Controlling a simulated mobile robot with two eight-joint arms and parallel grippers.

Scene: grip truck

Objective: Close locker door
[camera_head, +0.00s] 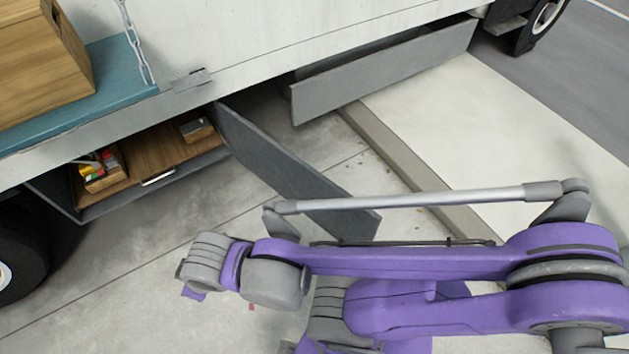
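An open locker (150,165) sits low under the truck body at the left. Its inside shows a wooden floor, a small wooden box (100,172) with colourful items and a small grey box (197,130). Its grey door (290,170) swings out from the locker's right side and stands open over the pavement. My purple and grey arm comes in from the right and its links hide the door's lower outer end. Neither gripper's fingers can be seen.
A second grey panel (390,70) hangs angled outward under the truck farther right. A kerb (400,160) runs beside the pale pavement. A wooden crate (35,55) rests on a teal platform (95,85) above the locker. A wheel (15,260) stands at the left edge.

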